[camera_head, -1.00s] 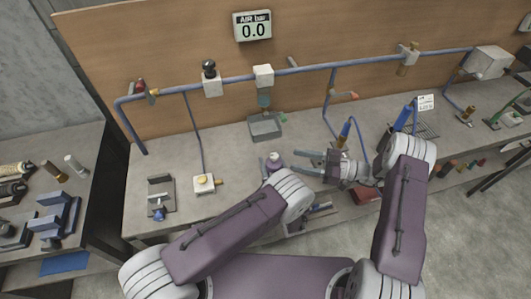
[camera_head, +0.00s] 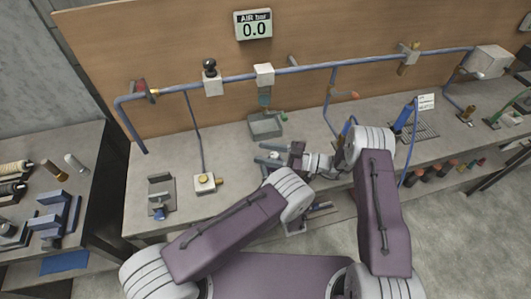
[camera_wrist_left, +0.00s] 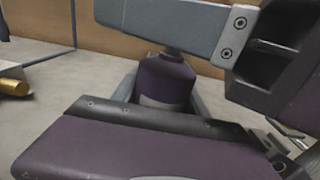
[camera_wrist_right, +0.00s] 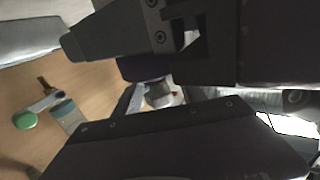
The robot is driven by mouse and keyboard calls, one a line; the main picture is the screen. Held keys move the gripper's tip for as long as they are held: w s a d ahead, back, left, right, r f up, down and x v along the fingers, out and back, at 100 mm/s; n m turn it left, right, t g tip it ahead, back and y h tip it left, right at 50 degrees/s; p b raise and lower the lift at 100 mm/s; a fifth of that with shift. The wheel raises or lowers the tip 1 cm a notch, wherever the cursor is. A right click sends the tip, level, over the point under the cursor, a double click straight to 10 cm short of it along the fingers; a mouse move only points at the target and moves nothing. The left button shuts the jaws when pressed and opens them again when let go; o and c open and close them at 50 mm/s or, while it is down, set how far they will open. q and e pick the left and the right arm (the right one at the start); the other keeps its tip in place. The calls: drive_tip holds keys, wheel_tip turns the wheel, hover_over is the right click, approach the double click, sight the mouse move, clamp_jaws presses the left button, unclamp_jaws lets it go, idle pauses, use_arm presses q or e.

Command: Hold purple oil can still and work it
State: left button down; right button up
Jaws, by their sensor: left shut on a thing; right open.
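The purple oil can (camera_wrist_left: 165,82) stands upright in the left wrist view, its neck passing behind the grey upper finger. My left gripper (camera_wrist_left: 160,72) is shut on the can. In the head view the left gripper is hidden behind my left wrist, and the can is mostly hidden. My right gripper (camera_head: 267,154) is open at the can, its two fingers pointing left across the bench. In the right wrist view a dark purple part (camera_wrist_right: 143,68) shows between the right fingers (camera_wrist_right: 150,82). I cannot tell whether the right fingers touch the can.
A grey tray (camera_head: 266,127) stands behind the grippers against the board. A valve block (camera_head: 205,183) and a small grey clamp (camera_head: 160,195) are to the left. A blue pipe (camera_head: 330,67) runs along the board, under a gauge (camera_head: 253,24) reading 0.0.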

clamp_jaws()
drive_tip(key=shift+n+g, duration=0.3)
drive_tip(key=n+g, duration=0.1)
drive_tip(key=g, duration=0.2)
drive_tip(key=n+g, duration=0.2)
drive_tip(key=s+n+g, duration=0.1)
drive_tip(key=n+g, duration=0.1)
drive_tip(key=g, duration=0.1)
drive_tip(key=shift+s+g+h, duration=0.1)
drive_tip(key=shift+g+h, duration=0.2)
drive_tip(key=shift+s+d+n+g+h, duration=0.1)
drive_tip(key=shift+s+n+g+h, duration=0.1)
drive_tip(key=shift+n+g+h, duration=0.15)
unclamp_jaws()
